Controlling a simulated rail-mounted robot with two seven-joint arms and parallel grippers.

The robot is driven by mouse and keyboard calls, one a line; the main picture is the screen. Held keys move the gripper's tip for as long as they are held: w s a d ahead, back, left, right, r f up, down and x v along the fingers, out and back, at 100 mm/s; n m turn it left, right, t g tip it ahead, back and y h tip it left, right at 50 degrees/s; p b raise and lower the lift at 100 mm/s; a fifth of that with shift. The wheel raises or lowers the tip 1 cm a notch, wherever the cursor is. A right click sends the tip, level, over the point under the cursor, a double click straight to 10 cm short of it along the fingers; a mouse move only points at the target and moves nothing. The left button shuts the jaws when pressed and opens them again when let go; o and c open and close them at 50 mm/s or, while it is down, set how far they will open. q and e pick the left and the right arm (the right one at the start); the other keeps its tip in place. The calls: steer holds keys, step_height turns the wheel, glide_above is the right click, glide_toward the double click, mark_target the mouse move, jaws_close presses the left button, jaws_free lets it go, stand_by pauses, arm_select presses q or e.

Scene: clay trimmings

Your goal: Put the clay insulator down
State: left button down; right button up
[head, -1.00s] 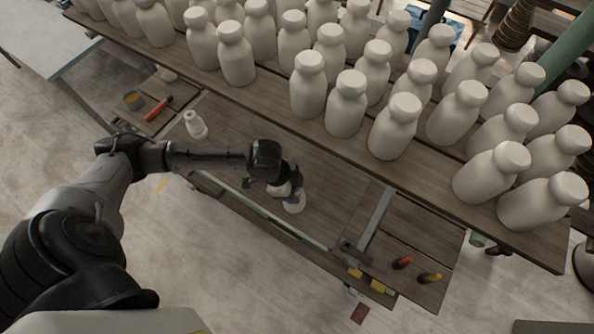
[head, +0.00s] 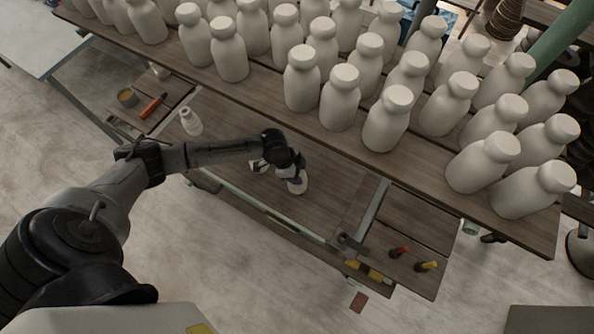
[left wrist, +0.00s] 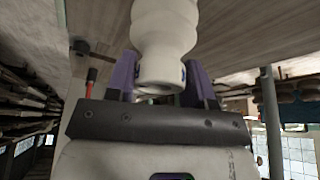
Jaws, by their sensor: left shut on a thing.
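The clay insulator (left wrist: 163,38) is off-white and ridged, and it fills the top middle of the left wrist view. My left gripper (left wrist: 160,80) is shut on it, with one purple finger on each side of its narrower end. In the head view my left gripper (head: 292,176) is over the lower workbench (head: 245,140), and the insulator (head: 299,187) shows as a small pale shape under it. Whether the insulator touches the bench top is hard to tell. My right gripper is not in view.
A similar pale piece (head: 190,121) stands on the bench to the left. Many white bottle-shaped pieces (head: 385,120) crowd the raised board (head: 270,100) behind. An orange-handled tool (head: 152,106) lies at left; two small handled tools (head: 426,266) lie at right. The bench middle is clear.

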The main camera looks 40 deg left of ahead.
arm_select(q)
steer(key=shift+f, duration=0.2)
steer(key=shift+c, duration=2.4)
jaws_free()
